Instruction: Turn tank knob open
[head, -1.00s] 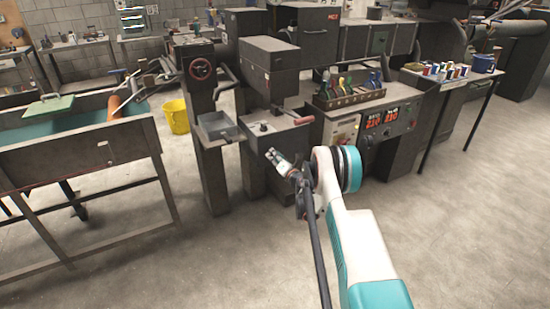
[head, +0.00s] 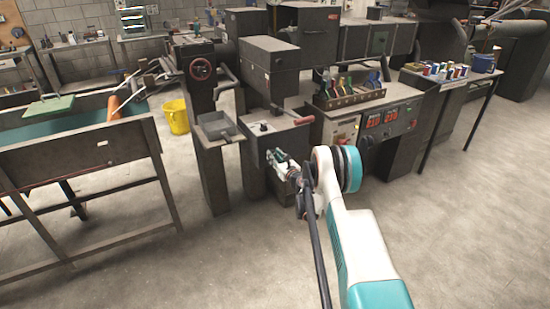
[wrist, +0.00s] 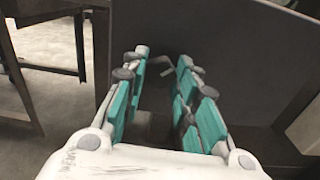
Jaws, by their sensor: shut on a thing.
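My gripper (head: 277,160) is low in front of a dark metal cabinet in the head view. In the wrist view my gripper (wrist: 160,62) has its two teal-padded fingers around a small bent grey metal handle (wrist: 168,68), and it is shut on it. The handle stands out from a dark panel (wrist: 240,45); I cannot tell whether it is the tank knob. Its base is partly hidden between the fingers. In the head view my gripper hides the handle.
A trough (head: 90,150) and yellow bucket (head: 174,116) are further left. Floor at right is clear.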

